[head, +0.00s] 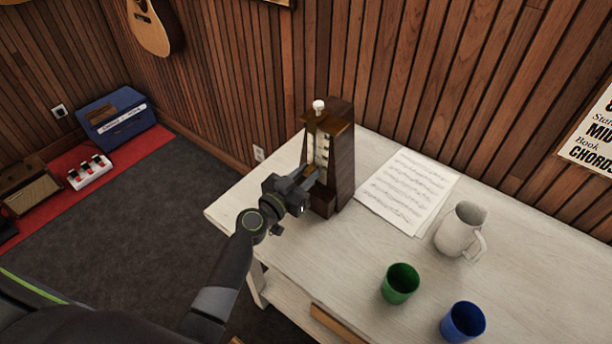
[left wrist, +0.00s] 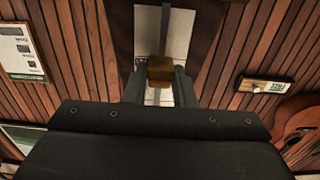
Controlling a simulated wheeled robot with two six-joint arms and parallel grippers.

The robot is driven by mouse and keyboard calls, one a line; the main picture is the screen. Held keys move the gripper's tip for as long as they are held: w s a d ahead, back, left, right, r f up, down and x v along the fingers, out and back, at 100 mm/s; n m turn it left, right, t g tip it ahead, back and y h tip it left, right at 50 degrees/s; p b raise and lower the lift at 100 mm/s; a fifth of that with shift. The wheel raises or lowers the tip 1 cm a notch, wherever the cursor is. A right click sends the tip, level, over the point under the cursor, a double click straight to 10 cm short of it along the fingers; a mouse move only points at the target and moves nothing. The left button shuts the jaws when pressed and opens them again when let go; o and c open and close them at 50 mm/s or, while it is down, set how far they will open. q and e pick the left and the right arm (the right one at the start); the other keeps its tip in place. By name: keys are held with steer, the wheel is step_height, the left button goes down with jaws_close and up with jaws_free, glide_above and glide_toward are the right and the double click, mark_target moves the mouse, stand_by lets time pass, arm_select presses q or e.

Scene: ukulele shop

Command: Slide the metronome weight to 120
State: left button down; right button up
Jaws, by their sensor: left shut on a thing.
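The dark wooden metronome (head: 342,150) stands upright at the far left part of the white table. Its pale scale (head: 322,150) faces my left arm, but the markings are too small to read. My left gripper (head: 309,177) is at the lower front of the metronome. In the left wrist view, its two fingers are shut on the brass-coloured weight (left wrist: 160,70), one on each side. The grey pendulum rod (left wrist: 165,25) runs upward from the weight in front of the pale scale. The gripper hides the lower part of the scale. My right gripper is not in view.
Sheet music (head: 408,190) lies just right of the metronome on the white table (head: 330,250). A white pitcher (head: 460,230), a green cup (head: 401,283) and a blue cup (head: 463,322) stand further right. A wooden wall is close behind. The table's middle front is clear.

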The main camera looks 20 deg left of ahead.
arm_select(q)
steer(key=shift+f, duration=0.3)
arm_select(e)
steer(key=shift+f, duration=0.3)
arm_select(q)
steer(key=c, duration=1.2)
jaws_free()
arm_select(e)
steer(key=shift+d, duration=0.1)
arm_select(q)
steer(key=b+v, duration=0.5)
steer(key=v, duration=1.2)
steer(key=shift+s, duration=0.2)
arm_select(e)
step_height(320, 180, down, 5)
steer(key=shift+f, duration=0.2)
arm_select(q)
steer(key=shift+r, duration=0.1)
